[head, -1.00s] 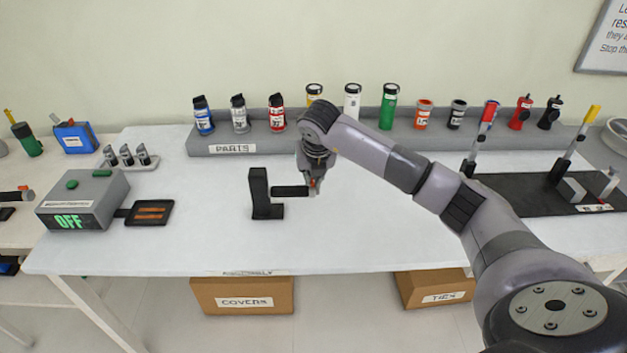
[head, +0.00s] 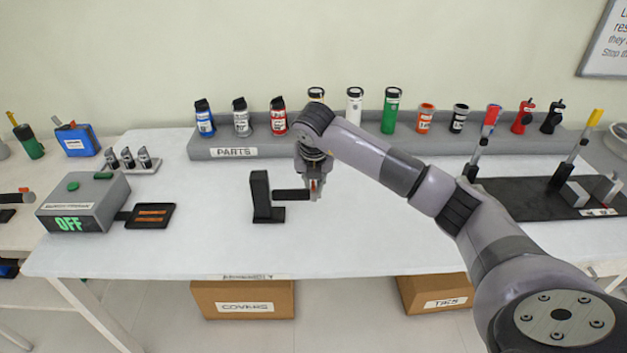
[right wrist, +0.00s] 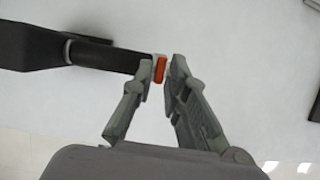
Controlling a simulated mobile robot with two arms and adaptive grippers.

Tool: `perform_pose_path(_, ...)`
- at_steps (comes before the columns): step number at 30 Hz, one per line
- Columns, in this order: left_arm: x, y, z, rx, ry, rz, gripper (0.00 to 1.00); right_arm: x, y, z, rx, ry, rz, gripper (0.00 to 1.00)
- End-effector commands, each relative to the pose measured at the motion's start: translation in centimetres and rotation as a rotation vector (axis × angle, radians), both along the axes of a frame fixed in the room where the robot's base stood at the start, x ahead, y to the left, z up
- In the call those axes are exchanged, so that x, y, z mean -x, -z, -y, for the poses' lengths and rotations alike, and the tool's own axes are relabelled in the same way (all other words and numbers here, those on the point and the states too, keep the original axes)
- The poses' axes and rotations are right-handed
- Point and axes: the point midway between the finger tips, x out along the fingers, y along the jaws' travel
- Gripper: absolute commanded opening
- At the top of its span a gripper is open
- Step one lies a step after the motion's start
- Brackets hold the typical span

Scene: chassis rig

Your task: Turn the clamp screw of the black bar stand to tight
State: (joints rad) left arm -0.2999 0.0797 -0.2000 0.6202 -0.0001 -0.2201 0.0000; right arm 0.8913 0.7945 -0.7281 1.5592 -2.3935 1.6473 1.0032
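The black bar stand (head: 262,197) stands upright on the white table, left of the middle. A dark horizontal bar (head: 289,194) reaches right from it; the bar also shows in the right wrist view (right wrist: 105,55). At the bar's right end is the clamp screw (right wrist: 159,69), with an orange face and a pale edge. My right gripper (head: 315,192) is at this end, its fingertips (right wrist: 162,75) close on either side of the screw. It looks shut on it. The fingers hide part of the screw; I cannot read its setting. My left gripper is out of view.
A grey PARTS rack (head: 300,142) with bottles runs along the back. A grey OFF box (head: 84,203) and small black tray (head: 151,216) are to the left. A black plate with levers (head: 535,197) is to the right. The table front is clear.

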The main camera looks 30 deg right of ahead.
Motion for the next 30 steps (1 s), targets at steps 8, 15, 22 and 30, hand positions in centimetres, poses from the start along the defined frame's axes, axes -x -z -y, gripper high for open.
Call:
perform_pose_path(8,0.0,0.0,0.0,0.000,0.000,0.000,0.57,0.0,0.0,0.0,0.000,-0.001,-0.001,0.28)
perform_pose_path(15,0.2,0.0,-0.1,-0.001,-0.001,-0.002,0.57,0.1,-0.2,-0.1,0.000,-0.001,0.000,0.28)
perform_pose_path(22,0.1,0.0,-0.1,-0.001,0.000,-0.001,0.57,1.1,-3.6,-0.7,0.001,-0.003,0.004,0.28)
perform_pose_path(30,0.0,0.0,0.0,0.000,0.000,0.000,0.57,3.0,-8.7,-1.9,0.000,-0.002,0.003,0.28)
